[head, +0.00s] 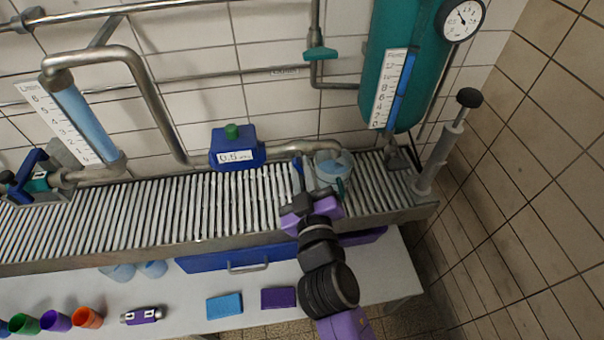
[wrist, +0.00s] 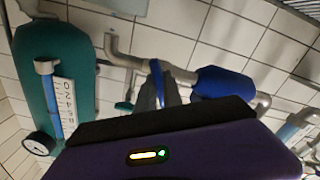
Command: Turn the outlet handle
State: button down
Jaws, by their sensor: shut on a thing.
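The outlet handle (head: 297,168) is a small blue lever on the grey outlet pipe, between the blue pump box and a clear cup. In the wrist view the handle (wrist: 157,75) stands at my fingertips, in front of the pipe. My gripper (head: 304,187) reaches up to it from below over the slatted grating. In the wrist view my gripper's grey fingers (wrist: 160,92) are close together and shut on the handle. My fingers hide its lower part. The grey outlet pipe (wrist: 165,47) runs behind it toward a downturned end.
The blue pump box (head: 236,149) with a green knob stands left of the handle. The clear cup (head: 334,165) is close on the right. A teal tank (head: 398,75) and a hand pump (head: 442,150) stand farther right. The grating (head: 190,210) to the left is clear.

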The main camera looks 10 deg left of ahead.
jog(key=m+b, duration=0.3)
jog(key=shift+f, duration=0.25)
jog(key=shift+r+m+b, duration=0.1)
jog(key=shift+m+b, duration=1.2)
jog(key=shift+r, duration=0.1)
jog(key=c, duration=1.5)
grip_release()
jog(key=shift+b+v, duration=0.4)
jog(key=shift+v, duration=3.5)
jog(key=shift+r, duration=0.1)
